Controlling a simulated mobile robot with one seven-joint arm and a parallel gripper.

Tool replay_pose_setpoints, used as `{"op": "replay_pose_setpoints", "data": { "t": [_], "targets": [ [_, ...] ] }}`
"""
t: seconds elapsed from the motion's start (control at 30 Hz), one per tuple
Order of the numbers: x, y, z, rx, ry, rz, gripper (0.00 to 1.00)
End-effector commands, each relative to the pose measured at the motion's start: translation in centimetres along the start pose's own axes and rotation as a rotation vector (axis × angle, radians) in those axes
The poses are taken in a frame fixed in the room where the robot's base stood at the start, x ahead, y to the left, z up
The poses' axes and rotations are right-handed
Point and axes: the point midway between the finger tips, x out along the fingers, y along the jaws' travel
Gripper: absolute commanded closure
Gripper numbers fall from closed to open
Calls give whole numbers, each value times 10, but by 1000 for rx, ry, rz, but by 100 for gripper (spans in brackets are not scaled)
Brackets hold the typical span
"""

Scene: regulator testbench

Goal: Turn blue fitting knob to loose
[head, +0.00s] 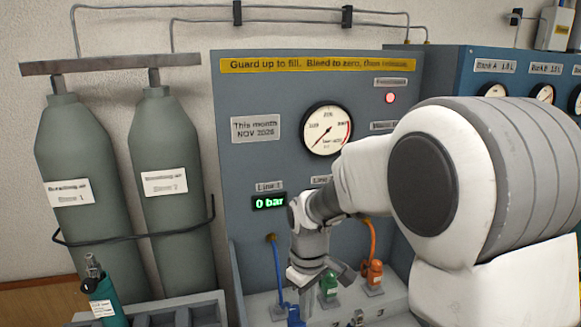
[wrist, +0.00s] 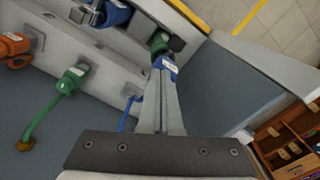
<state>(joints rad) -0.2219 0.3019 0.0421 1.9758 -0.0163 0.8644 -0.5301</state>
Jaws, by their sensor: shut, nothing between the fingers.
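The blue fitting (head: 294,316) is at the bottom edge of the head view, below my gripper (head: 303,298), and is partly cut off. In the wrist view a blue part with a white label (wrist: 166,67) lies right at the tips of my gripper (wrist: 164,74). The fingers are together with nothing between them. Whether they touch the blue part cannot be told. A blue hose (head: 275,262) runs down the panel to the fitting; it also shows beside the fingers in the wrist view (wrist: 126,117). The knob's loose or tight setting is not readable.
A green fitting (head: 329,286) and an orange fitting (head: 374,275) stand to the right of the blue one. The display (head: 269,202) reads 0 bar. The panel (head: 235,150) rises behind. Two grey cylinders (head: 80,185) and a teal bottle (head: 102,300) are at left.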

Motion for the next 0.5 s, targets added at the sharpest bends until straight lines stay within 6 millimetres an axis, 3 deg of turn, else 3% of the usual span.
{"op": "replay_pose_setpoints", "data": {
  "t": [0.5],
  "targets": [
    [0, 2, 5, 0, 1, 0, 100]
  ]
}}
